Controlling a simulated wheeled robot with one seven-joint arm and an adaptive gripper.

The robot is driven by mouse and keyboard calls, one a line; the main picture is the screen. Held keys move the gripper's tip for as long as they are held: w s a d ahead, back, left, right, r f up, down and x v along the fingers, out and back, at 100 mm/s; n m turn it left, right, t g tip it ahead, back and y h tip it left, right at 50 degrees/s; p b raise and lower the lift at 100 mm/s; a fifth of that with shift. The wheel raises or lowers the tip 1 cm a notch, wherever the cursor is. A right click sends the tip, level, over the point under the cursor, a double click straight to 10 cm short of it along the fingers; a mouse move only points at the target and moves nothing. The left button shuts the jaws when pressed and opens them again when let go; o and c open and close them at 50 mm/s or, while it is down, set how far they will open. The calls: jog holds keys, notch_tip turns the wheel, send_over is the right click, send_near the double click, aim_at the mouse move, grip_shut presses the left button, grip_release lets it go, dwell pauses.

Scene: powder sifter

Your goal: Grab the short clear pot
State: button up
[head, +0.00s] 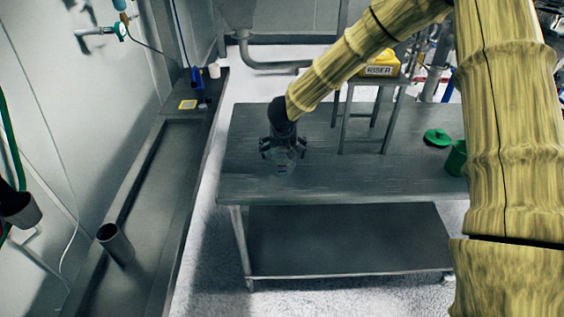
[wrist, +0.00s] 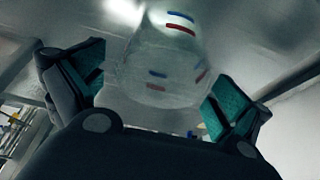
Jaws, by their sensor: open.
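The short clear pot (head: 284,160) stands on the grey metal table (head: 345,190), near its left end. It is see-through, with red and blue marks on it. My gripper (head: 283,150) is over the pot, pointing down, and partly hides it in the head view. In the wrist view the pot (wrist: 160,65) is between the two teal-padded fingers of my gripper (wrist: 160,95). The fingers are spread, with a visible gap to the pot on each side. The pot's lower edge in the wrist view is blurred.
A small raised stand (head: 350,115) with a yellow box (head: 382,66) on it is to the right of my gripper. A green lid (head: 437,137) and a green container (head: 456,158) are at the table's right. A long trough (head: 150,190) runs along the left wall.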

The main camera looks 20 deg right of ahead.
aim_at(282, 156)
jog(key=shift+p+x, duration=0.3)
jog(key=shift+x, duration=1.55)
jog(key=shift+a+f, duration=0.1)
jog(key=shift+a, duration=0.05)
jog(key=shift+c, duration=0.2)
jog(key=c, duration=0.9)
